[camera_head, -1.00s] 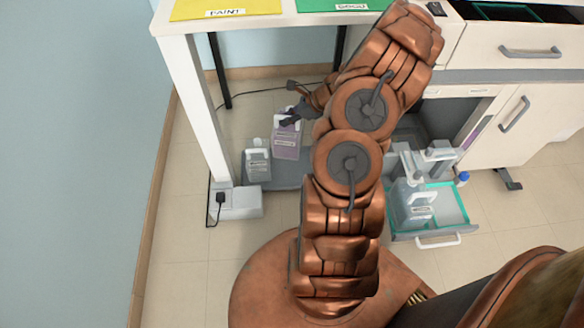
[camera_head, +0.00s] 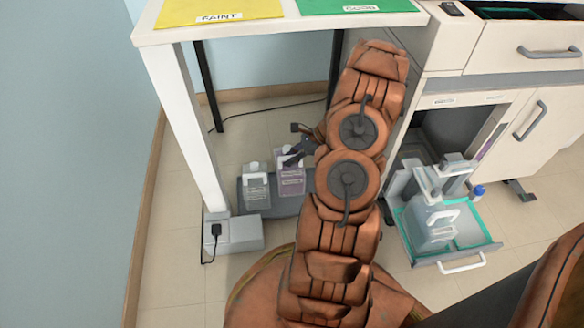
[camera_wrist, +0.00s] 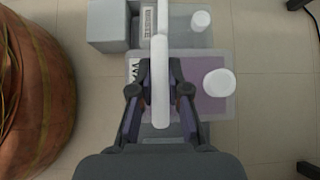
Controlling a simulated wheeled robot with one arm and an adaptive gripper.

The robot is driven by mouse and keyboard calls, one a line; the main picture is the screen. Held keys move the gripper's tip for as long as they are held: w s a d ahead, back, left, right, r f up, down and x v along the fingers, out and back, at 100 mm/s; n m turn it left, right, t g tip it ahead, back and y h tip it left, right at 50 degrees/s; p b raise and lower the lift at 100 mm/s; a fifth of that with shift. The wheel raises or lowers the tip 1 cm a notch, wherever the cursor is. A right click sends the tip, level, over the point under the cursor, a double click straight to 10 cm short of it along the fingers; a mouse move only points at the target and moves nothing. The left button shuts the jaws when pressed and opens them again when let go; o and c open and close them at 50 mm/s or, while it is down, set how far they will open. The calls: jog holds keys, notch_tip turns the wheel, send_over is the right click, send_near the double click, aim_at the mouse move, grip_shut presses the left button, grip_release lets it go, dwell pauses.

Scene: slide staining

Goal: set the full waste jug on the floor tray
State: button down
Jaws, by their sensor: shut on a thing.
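The waste jug (camera_head: 291,179) holds purple liquid and has a white cap. It is upright at the grey floor tray (camera_head: 262,208) under the table, beside a second jug. I cannot tell whether its base touches the tray. My gripper (camera_head: 291,160) is shut on its white handle. In the wrist view my gripper (camera_wrist: 160,92) has a finger on each side of the handle, and the jug's purple body (camera_wrist: 212,104) and cap show below.
A clear jug (camera_head: 256,186) stands close at the left on the tray. A grey box (camera_head: 233,233) with a plug sits by the white table leg (camera_head: 187,120). At the right an open drawer (camera_head: 455,250) holds several containers.

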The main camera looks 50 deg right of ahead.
aim_at(303, 165)
notch_tip(303, 165, down, 8)
jog(key=b, duration=0.3)
jog(key=shift+f, duration=0.15)
dwell(0.3)
jog(key=c, duration=1.1)
grip_release()
jog(key=shift+f, duration=0.1)
jog(key=shift+c, duration=0.2)
jog(key=p+v, duration=0.3)
jog(key=v, duration=0.4)
jog(key=shift+s+d+r, duration=0.1)
jog(key=shift+s+r, duration=0.05)
jog(key=shift+r, duration=0.05)
